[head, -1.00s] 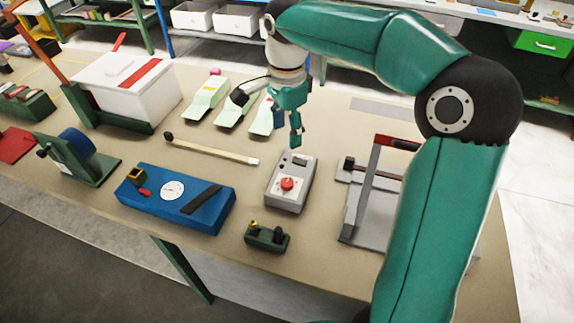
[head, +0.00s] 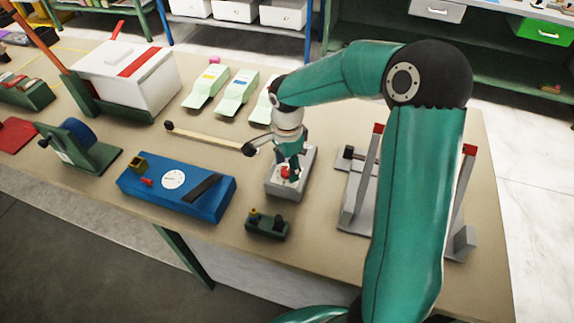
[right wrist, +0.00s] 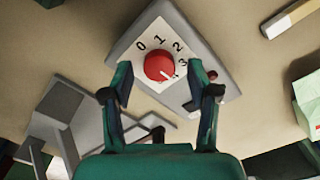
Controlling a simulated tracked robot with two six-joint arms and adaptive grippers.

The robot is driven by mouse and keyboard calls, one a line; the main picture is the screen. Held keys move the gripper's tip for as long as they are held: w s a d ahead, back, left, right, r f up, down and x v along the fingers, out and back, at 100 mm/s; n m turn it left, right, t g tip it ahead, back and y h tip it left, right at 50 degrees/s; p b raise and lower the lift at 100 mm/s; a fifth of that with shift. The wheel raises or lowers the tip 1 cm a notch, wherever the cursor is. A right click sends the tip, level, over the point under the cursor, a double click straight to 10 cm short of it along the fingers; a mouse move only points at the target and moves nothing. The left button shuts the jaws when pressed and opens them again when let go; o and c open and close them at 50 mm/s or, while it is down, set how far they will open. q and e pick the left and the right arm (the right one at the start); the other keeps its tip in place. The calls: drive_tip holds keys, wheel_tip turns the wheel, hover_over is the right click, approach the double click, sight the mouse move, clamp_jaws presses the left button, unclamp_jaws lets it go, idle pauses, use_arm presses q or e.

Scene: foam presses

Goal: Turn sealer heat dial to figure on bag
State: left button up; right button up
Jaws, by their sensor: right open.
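The grey dial box (head: 277,188) stands on the bench in the head view, and its light face (right wrist: 185,45) shows in the right wrist view. Its red round dial (right wrist: 160,66) has figures 0 to 4 around it; the white mark points to the lower right, near the 4. My right gripper (head: 287,171) is open over the dial. In the right wrist view its fingers (right wrist: 160,78) stand on either side of the dial; contact cannot be told. Pale green bags (head: 236,97) lie behind; their figures are too small to read. My left gripper is out of view.
A blue device (head: 160,202) lies left of the box and a small green holder (head: 266,224) in front. A wooden stick (head: 205,138) lies behind. Grey frames with red tops (head: 357,205) stand at right, partly behind my arm. A white box (head: 125,85) stands at back left.

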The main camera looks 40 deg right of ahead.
drive_tip(key=shift+f, duration=0.4)
drive_tip(key=shift+c, duration=0.3)
clamp_jaws()
drive_tip(key=shift+f+m+b, duration=0.15)
drive_tip(key=shift+m+b, duration=0.15)
drive_tip(key=shift+b, duration=0.5)
drive_tip(key=shift+r, duration=0.25)
drive_tip(key=shift+o, duration=0.3)
unclamp_jaws()
